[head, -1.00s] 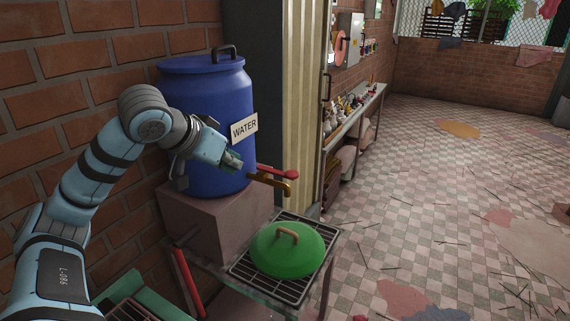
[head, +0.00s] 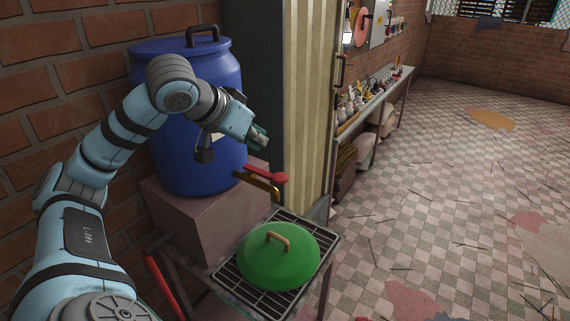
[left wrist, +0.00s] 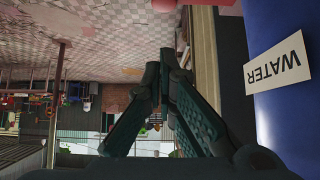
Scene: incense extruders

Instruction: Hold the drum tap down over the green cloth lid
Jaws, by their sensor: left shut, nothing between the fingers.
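The blue drum (head: 190,165) stands on a block against the brick wall. Its tap has a red lever (head: 266,173) over a brass spout (head: 262,186). The green lid (head: 278,258), with a tan handle, lies on a wire rack below and in front of the tap. My left gripper (head: 263,141) is shut and empty, above the tap lever and apart from it. In the left wrist view its fingertips (left wrist: 163,58) come together, with a rounded red end (left wrist: 163,5), likely the lever's, at the top edge. My right gripper is not in view.
The WATER label (left wrist: 277,66) shows on the drum in the left wrist view; my gripper hides most of it from the head. The stone block (head: 190,215) holds the drum. A corrugated panel (head: 305,100) stands behind the tap. Open tiled floor lies to the right.

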